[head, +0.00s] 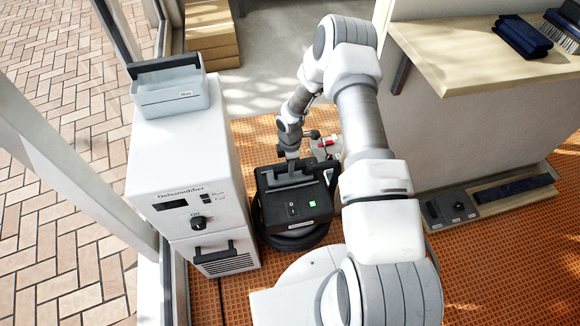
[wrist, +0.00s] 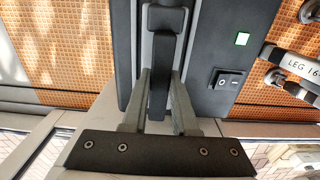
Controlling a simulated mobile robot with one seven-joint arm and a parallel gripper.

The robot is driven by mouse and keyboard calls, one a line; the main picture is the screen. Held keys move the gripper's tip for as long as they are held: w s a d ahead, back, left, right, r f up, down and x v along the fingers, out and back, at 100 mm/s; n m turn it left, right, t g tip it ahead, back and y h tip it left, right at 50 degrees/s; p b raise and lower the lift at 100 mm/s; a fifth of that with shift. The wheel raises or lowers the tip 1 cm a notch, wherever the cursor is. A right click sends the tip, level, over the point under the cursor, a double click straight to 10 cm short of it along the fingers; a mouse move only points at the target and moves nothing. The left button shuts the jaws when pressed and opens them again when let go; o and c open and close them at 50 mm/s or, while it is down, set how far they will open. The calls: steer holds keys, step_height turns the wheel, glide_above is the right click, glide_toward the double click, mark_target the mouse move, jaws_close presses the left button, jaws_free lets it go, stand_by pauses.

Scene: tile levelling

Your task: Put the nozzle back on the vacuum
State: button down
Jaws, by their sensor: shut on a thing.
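The vacuum (head: 305,212) is a black box with a green light and a rocker switch, standing on the floor in the head view. Its panel (wrist: 212,100) with the light and switch shows in the wrist view. A dark handle-like bar (wrist: 158,92) lies between my fingers over the vacuum's top. My gripper (head: 292,160) is down at the top of the vacuum, and my gripper (wrist: 165,55) is shut on this bar. I cannot clearly make out a separate nozzle. A dark ring (head: 295,241) shows round the vacuum's foot.
The white dehumidifier (head: 185,175) stands close on the left, with a grey bin (head: 170,92) on top. A labelled metal piece (head: 325,146) is behind the vacuum. A bench (head: 470,55) and a grey floor unit (head: 448,210) are on the right. Orange matting covers the floor.

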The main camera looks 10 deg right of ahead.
steer(key=c, duration=0.7)
jaws_free()
steer(key=shift+f, duration=0.15)
steer(key=s+d+r+m+t+h+p, duration=0.1)
steer(key=s+r+m, duration=0.15)
steer(key=r, duration=1.05)
steer(key=s+d+r+m+t+p, duration=0.1)
steer(key=r+m, duration=0.2)
steer(key=r, duration=1.1)
steer(key=s+d+r+m+h+p, duration=0.1)
steer(key=s+r+m+p, duration=0.1)
steer(key=r, duration=1.1)
steer(key=s+a+r+m+t, duration=0.1)
steer(key=s+r+m, duration=0.2)
steer(key=s, duration=0.4)
steer(key=s+a+r+m+t+y, duration=0.1)
steer(key=s+r+m, duration=0.3)
steer(key=s+r, duration=0.2)
steer(key=s+a+r+m+t+y, duration=0.1)
steer(key=s+r+m, duration=0.2)
steer(key=s, duration=0.5)
steer(key=shift+r+m+t, duration=0.25)
steer(key=shift+r+t, duration=0.05)
steer(key=shift+r, duration=0.6)
